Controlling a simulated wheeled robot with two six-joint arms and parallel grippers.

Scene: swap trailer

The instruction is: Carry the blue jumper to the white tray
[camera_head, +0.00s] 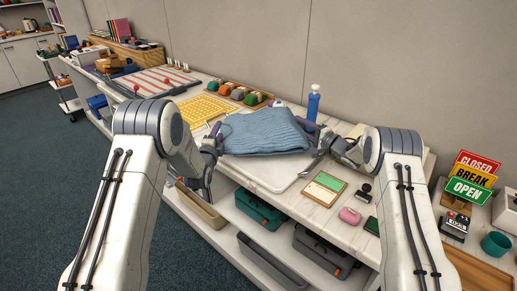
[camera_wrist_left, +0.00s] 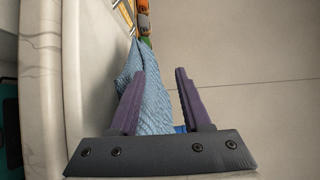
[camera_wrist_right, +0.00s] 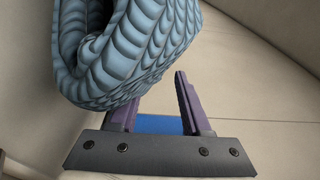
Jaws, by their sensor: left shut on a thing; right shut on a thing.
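The blue jumper (camera_head: 265,131) is a folded, knitted bundle over the back part of the white tray (camera_head: 262,177), which lies on the worktop. I cannot tell whether it touches the tray. My left gripper (camera_head: 217,138) is shut on the jumper's left side, and the cloth (camera_wrist_left: 152,100) shows at its fingers in the left wrist view. My right gripper (camera_head: 319,143) is shut on the jumper's right side. In the right wrist view the thick rolled knit (camera_wrist_right: 130,50) hides most of one finger. The tray's front part is bare.
A blue bottle (camera_head: 313,103) stands close behind the jumper's right end. A yellow grid board (camera_head: 205,109) and several coloured rolls (camera_head: 238,93) lie to the back left. A green-and-white board (camera_head: 324,187), a stamp (camera_head: 363,191) and a pink item (camera_head: 350,216) lie right of the tray.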

